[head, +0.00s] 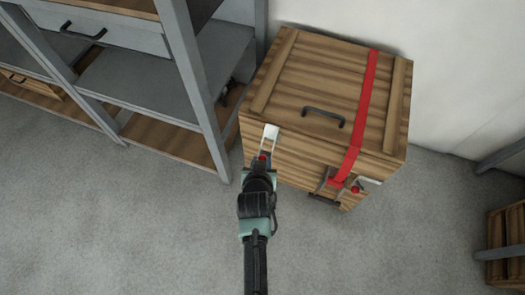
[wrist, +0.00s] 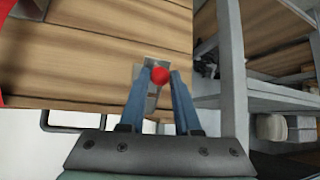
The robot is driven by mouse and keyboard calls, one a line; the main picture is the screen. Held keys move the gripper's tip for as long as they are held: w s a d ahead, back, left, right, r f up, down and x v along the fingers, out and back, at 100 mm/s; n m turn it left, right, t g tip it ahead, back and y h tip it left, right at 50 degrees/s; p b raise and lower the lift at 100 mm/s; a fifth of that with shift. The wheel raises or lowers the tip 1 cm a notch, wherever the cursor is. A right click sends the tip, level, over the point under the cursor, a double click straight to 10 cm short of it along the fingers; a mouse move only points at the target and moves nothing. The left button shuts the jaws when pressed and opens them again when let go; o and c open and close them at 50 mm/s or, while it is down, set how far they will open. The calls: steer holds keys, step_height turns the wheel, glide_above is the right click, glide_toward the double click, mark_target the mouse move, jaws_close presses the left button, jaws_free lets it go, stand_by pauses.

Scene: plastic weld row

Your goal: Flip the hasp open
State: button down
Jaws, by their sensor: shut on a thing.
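The hasp (head: 271,132) is a pale metal piece at the top front edge of a wooden crate (head: 297,170), left of the middle. Its lower part hangs down the crate's front, with a red knob (head: 262,157) near its end. In the wrist view, the hasp's grey metal (wrist: 138,72) lies against the planks and the red knob (wrist: 160,75) shows between my fingertips. My gripper (wrist: 162,79) is shut on the knob, with a blue finger on each side. In the head view, my gripper (head: 262,161) partly hides the hasp's lower end.
A red strap (head: 365,100) runs over the lid to a latch with a red tip (head: 355,189) at the front right. A dark handle (head: 323,116) sits on the lid. A grey shelf rack (head: 200,90) stands close on the left. The floor in front is clear.

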mark_target(261, 156)
step_height(261, 156, up, 3)
steer(key=g+p, duration=0.2)
steer(key=p, duration=0.2)
steer(key=shift+s+f+y, duration=0.1)
steer(key=shift+s+y, duration=0.05)
steer(key=shift+y, duration=0.15)
step_height(261, 156, up, 2)
steer(key=g+p, duration=0.2)
steer(key=p, duration=0.2)
steer(key=shift+m, duration=0.3)
steer(key=r+g+y+p, duration=0.1)
steer(key=g, duration=0.1)
steer(key=w+r+g+y+p, duration=0.1)
steer(key=r+g, duration=0.1)
steer(key=shift+r+p, duration=0.3)
steer(key=shift+w+d+r, duration=0.2)
steer(key=shift+w+r, duration=0.3)
steer(key=shift+r, duration=0.2)
steer(key=shift+w+r, duration=0.1)
steer(key=c, duration=1)
jaws_free()
steer(key=o, duration=0.4)
steer(key=shift+s+f, duration=0.2)
